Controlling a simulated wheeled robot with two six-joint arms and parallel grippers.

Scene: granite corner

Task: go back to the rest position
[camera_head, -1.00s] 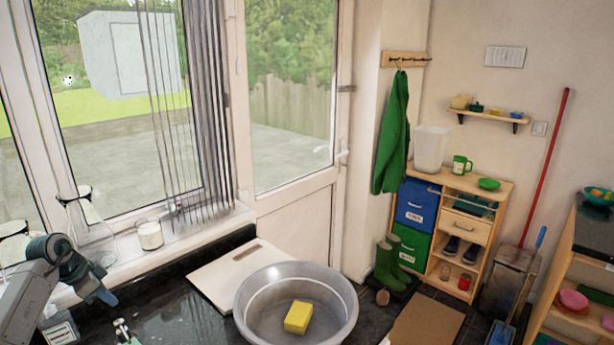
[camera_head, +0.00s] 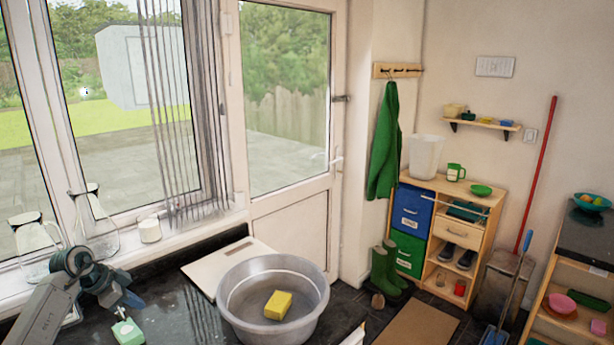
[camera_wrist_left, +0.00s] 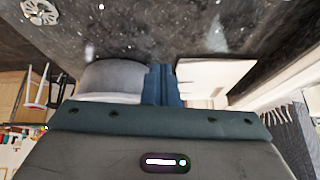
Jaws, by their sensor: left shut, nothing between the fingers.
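My left gripper (camera_head: 131,299) is in the head view at the lower left, above the dark worktop near the window sill. Its blue fingers are shut with nothing between them. In the left wrist view the closed fingers (camera_wrist_left: 165,86) show between the grey basin and a pale board. My right gripper is not in view.
A grey basin (camera_head: 229,308) with a yellow sponge (camera_head: 278,304) stands on the worktop, right of my left gripper. A pale board (camera_head: 205,272) lies behind it. A mint-green bottle (camera_head: 127,331) stands just below the gripper. Glass jugs (camera_head: 97,230) stand on the sill.

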